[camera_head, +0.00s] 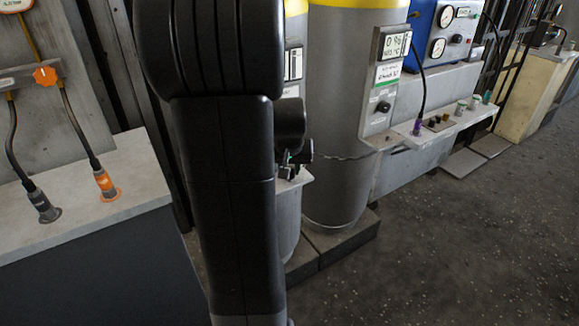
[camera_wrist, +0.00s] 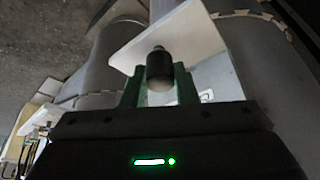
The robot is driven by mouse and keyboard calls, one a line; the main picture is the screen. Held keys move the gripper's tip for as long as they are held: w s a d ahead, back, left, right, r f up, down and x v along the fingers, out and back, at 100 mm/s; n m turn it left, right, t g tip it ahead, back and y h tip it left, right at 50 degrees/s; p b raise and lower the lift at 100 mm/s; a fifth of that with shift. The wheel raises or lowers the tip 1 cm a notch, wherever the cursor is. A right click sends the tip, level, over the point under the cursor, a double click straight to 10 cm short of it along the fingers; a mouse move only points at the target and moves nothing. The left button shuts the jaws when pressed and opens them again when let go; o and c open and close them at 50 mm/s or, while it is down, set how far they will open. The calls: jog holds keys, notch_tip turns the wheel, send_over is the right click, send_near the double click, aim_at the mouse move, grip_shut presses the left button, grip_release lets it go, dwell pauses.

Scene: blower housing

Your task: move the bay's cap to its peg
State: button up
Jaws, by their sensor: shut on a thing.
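My gripper (camera_wrist: 160,88) shows in the wrist view with its two green fingers closed on a dark, rounded cap (camera_wrist: 159,70), which has a greyish end. The cap is held in front of a white shelf plate (camera_wrist: 195,35); I cannot tell whether it touches it. In the head view my gripper (camera_head: 298,160) is small and partly hidden behind my dark arm, close to a pale shelf (camera_head: 295,181) on the nearer grey cylinder. I cannot make out a peg in either view.
A large grey cylinder (camera_head: 335,120) with a display panel (camera_head: 386,80) stands on a dark plinth (camera_head: 345,240). A grey bench (camera_head: 85,200) with cable plugs is at left. A ledge (camera_head: 440,130) holds small fittings at right. The dark floor is clear.

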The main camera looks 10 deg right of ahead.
jog(key=shift+f+b, duration=0.45)
jog(key=shift+f, duration=0.25)
jog(key=o, duration=1)
jog(key=p+v, duration=0.3)
jog(key=v, duration=1)
jog(key=shift+s+r+p, duration=0.1)
jog(key=shift+r+p, duration=0.3)
jog(key=shift+f, duration=0.1)
